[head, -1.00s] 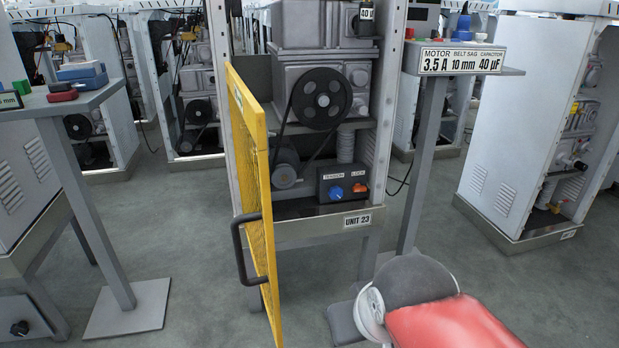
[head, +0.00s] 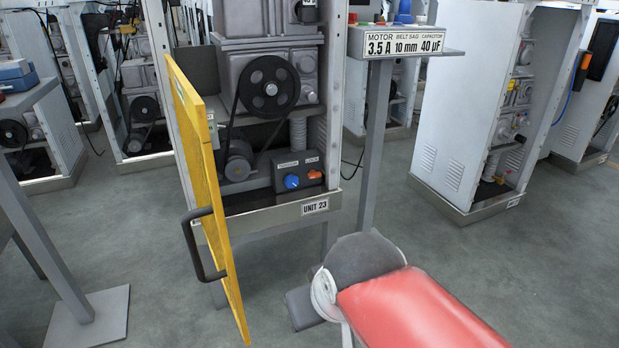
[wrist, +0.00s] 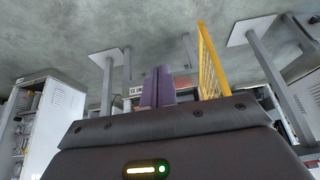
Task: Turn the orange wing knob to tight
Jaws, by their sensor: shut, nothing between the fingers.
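The orange wing knob (head: 314,175) sits at the right on the front of a dark control box (head: 285,186), low inside the open cabinet marked UNIT 23. A blue knob (head: 291,181) is to its left. Small labels above the knobs are too small to read. In the head view my red arm link is in front of the cabinet, at lower right.
The yellow mesh door (head: 205,185) stands open on the cabinet's left, its dark handle (head: 200,245) jutting out. A post carries a sign shelf (head: 405,44) on the right. Floor (head: 480,270) at the right is clear. Other cabinets (head: 480,100) stand around.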

